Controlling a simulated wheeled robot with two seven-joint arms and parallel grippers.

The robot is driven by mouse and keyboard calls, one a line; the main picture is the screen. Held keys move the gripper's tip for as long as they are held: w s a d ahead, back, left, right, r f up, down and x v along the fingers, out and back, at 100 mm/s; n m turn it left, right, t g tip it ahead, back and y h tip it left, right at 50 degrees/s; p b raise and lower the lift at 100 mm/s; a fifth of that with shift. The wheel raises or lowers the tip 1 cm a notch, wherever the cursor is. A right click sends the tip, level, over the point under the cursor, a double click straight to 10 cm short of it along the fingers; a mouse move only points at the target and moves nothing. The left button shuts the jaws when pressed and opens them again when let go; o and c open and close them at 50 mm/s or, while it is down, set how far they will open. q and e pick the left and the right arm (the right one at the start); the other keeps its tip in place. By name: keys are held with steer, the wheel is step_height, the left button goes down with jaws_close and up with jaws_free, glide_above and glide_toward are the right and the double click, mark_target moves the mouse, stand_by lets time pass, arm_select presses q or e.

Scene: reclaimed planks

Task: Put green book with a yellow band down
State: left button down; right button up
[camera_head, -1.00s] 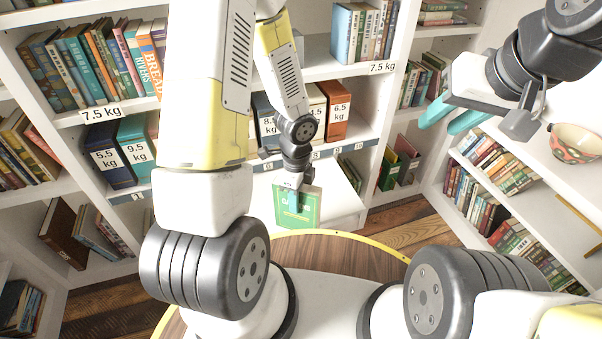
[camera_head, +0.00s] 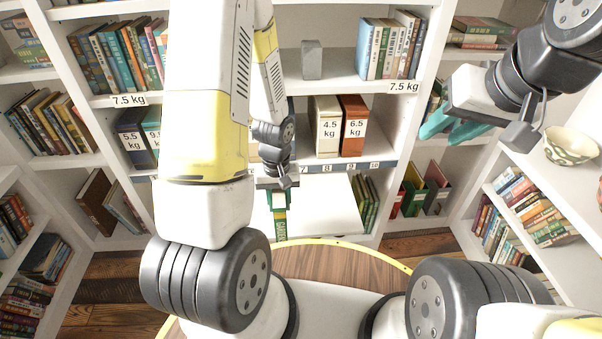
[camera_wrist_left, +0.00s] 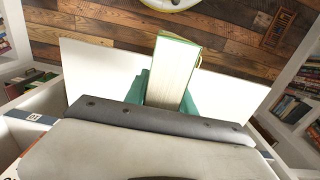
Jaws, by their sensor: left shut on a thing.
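The green book with a yellow band (camera_head: 280,225) hangs upright below my left gripper (camera_head: 279,200), narrow side towards the head camera. In the left wrist view the book (camera_wrist_left: 172,72) shows its pale page block and green cover edges, between the teal fingers (camera_wrist_left: 168,98) that are shut on it. A white slab-like surface (camera_head: 325,208) lies just right of and behind the book; whether they touch I cannot tell. My right gripper (camera_head: 452,128) is at the upper right, teal fingers a little apart, with nothing between them.
Shelves with a white 4.5 kg binder (camera_head: 328,125) and an orange 6.5 kg binder (camera_head: 353,125) stand above the white surface. Several thin green books (camera_head: 366,200) stand at its right. A bowl (camera_head: 570,145) sits on the right shelf. A round wooden top (camera_head: 340,264) is in front.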

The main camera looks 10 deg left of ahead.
arm_select(q)
steer(key=w+f, duration=0.2)
steer(key=w, duration=0.5)
steer(key=w+f, duration=0.2)
steer(key=w, duration=0.5)
steer(key=shift+w+d+f, duration=0.2)
steer(key=shift+d+f, duration=0.05)
steer(key=shift+f, duration=0.15)
steer(key=shift+f, duration=0.15)
steer(key=c, duration=1)
jaws_free()
steer(key=shift+c, duration=0.2)
